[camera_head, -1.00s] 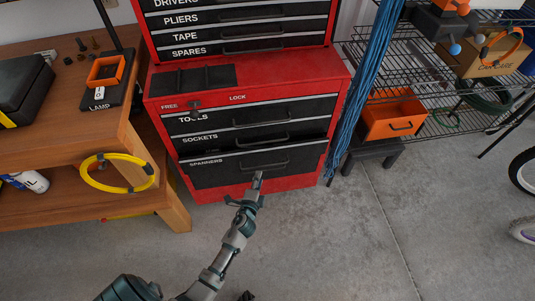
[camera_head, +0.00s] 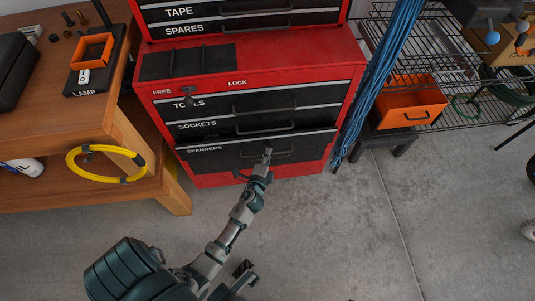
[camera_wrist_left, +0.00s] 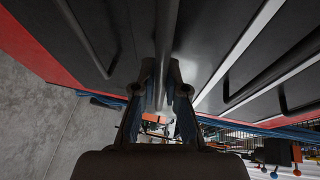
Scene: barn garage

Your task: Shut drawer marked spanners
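In the left wrist view, a dark bar (camera_wrist_left: 167,45) runs between the two fingers of my left gripper (camera_wrist_left: 162,72), close to both tips. I cannot tell whether the fingers press on it.
The sockets drawer (camera_head: 200,127) and tools drawer (camera_head: 210,104) are above. A wooden bench with a yellow coil (camera_head: 73,168) stands left. Blue cables (camera_head: 378,75) hang right of the chest, near an orange bin (camera_head: 402,105) on a black stool. The floor in front is clear.

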